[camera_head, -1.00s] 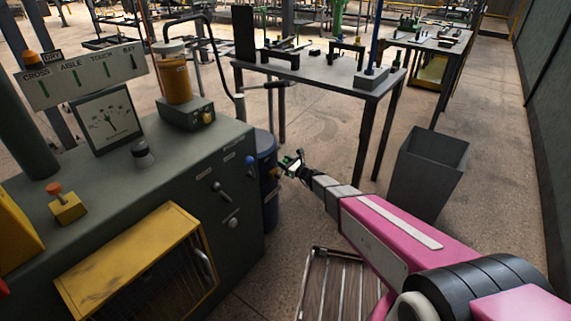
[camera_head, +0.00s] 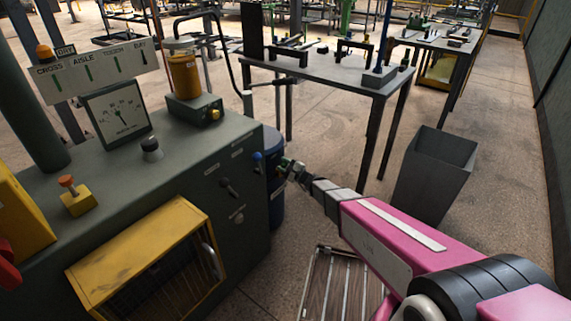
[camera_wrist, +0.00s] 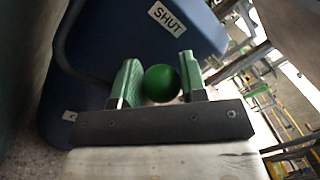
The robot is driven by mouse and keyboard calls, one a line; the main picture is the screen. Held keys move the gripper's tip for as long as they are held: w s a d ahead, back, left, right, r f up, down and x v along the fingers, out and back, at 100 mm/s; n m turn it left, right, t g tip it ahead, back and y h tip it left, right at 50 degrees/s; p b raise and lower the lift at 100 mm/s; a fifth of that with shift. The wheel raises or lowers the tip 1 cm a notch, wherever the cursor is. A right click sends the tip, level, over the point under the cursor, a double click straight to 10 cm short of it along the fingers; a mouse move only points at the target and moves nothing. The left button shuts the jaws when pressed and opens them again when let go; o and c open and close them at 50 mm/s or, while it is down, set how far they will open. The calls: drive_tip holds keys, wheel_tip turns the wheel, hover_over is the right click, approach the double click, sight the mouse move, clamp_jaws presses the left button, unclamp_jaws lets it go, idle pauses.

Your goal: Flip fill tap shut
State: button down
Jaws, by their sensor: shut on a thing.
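My gripper (camera_head: 289,167) is at the side of the dark blue drum (camera_head: 277,208), just right of the grey-green cabinet's end. In the wrist view my gripper (camera_wrist: 160,82) has its two green fingers closed on a round green knob (camera_wrist: 163,83), likely the fill tap's handle. The blue drum (camera_wrist: 110,45) fills the background there, with a white label reading SHUT (camera_wrist: 168,18) above the knob. A second label at lower left is mostly cut off. The tap's body and the knob's stem are hidden.
The cabinet (camera_head: 225,225) has a blue-knobbed lever (camera_head: 257,158) close to my gripper. A dark worktable (camera_head: 345,75) stands behind, and an empty grey bin (camera_head: 432,175) to the right. A slatted pallet (camera_head: 340,285) lies on the floor below my arm.

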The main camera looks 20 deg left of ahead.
drive_tip(key=shift+f+n, duration=0.2)
drive_tip(key=shift+n, duration=0.2)
drive_tip(key=shift+s, duration=0.1)
drive_tip(key=c, duration=0.7)
unclamp_jaws()
drive_tip(key=shift+s, duration=0.1)
drive_tip(key=v, duration=1)
drive_tip(key=shift+d, duration=0.35)
drive_tip(key=shift+s, duration=0.1)
